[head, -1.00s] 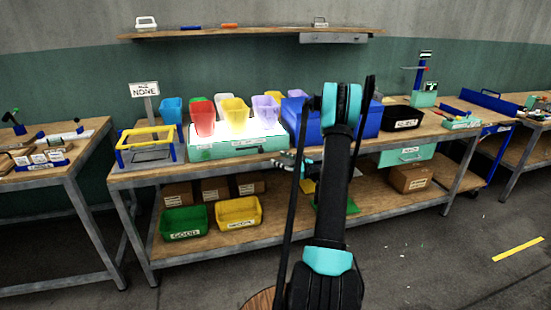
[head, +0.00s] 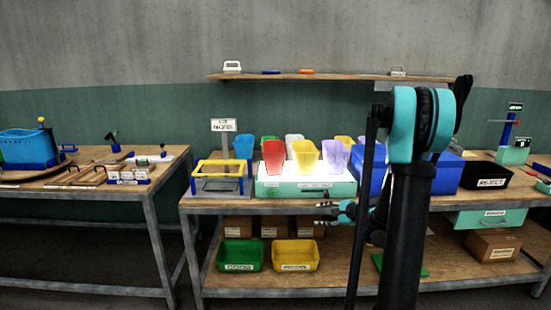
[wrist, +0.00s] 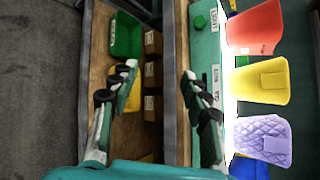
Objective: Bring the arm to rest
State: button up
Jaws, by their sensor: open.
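My arm (head: 408,215) stands folded at the right of centre in the head view, its teal-capped elbow raised above the table. My gripper (head: 323,214) shows small to the left of the arm, in front of the table's front edge and below the teal light box (head: 305,187). In the wrist view my gripper (wrist: 160,88) has its two fingers wide apart, with nothing between them. Part of the gripper is hidden behind the arm in the head view.
Green (head: 240,255) and yellow (head: 295,255) bins sit on the lower shelf. A black reject bin (head: 487,176) is to the right. Another table (head: 85,208) stands left.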

jog(key=s+a+n+g+h, duration=0.35)
jog(key=s+n, duration=0.45)
jog(key=s, duration=0.7)
jog(key=s+d+f+n+h, duration=0.1)
jog(key=s+n, duration=0.3)
jog(key=s, duration=0.4)
jog(key=s+d+f+n+g+h, duration=0.1)
jog(key=s+d+f+n+h, duration=0.1)
jog(key=s, duration=0.7)
jog(key=f+n+h, duration=0.1)
jog(key=n, duration=0.1)
jog(key=shift+d+f+n+h, duration=0.2)
jog(key=shift+d+n+h, duration=0.05)
jog(key=shift+n+h, duration=0.15)
